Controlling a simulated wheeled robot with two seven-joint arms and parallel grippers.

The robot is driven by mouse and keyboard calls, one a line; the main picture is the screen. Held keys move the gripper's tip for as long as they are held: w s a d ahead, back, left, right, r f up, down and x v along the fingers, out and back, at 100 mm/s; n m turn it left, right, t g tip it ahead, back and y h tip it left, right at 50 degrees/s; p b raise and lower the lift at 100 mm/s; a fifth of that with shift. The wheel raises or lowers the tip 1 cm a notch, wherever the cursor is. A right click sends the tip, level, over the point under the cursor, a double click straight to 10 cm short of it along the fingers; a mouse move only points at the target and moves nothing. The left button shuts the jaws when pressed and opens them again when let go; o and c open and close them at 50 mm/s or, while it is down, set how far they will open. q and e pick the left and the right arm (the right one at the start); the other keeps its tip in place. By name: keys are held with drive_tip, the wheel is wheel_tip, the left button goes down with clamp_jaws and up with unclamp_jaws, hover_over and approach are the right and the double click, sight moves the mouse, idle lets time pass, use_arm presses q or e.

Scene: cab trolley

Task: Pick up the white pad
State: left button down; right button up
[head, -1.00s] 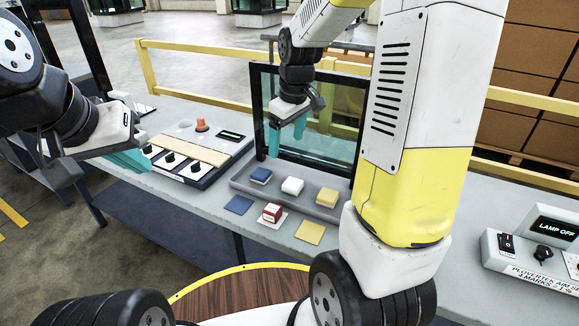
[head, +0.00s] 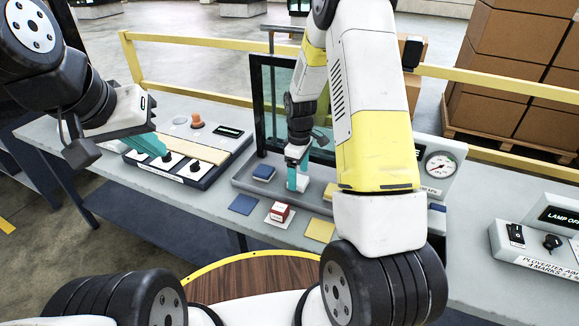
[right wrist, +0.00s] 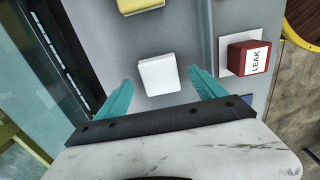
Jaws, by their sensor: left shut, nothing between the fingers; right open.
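The white pad (right wrist: 158,75) lies on the grey tray between the open teal fingers of my right gripper (right wrist: 160,90) in the right wrist view, slightly beyond the fingertips. In the head view my right gripper (head: 297,180) is over the tray and mostly covers the white pad. Whether the fingers touch the pad cannot be told. My left gripper (head: 160,147) is shut and empty, over the switch panel at the left.
A blue pad (head: 263,172) and a yellow pad (right wrist: 140,5) flank the white one on the tray (head: 240,183). A red block marked LEAK (right wrist: 250,57) sits on a white square in front. A dark-framed glass panel (head: 267,115) stands behind the tray.

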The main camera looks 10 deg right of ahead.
drive_tip(key=shift+f, duration=0.75)
drive_tip(key=c, duration=1.5)
drive_tip(key=shift+r, duration=0.1)
drive_tip(key=shift+r, duration=0.45)
drive_tip(key=r, duration=0.2)
drive_tip(key=shift+s+r, duration=0.3)
drive_tip(key=shift+s, duration=0.1)
drive_tip(key=s, duration=0.5)
drive_tip(key=s+a+r, duration=0.1)
drive_tip(key=s, duration=0.9)
drive_tip(key=shift+a+r, duration=0.15)
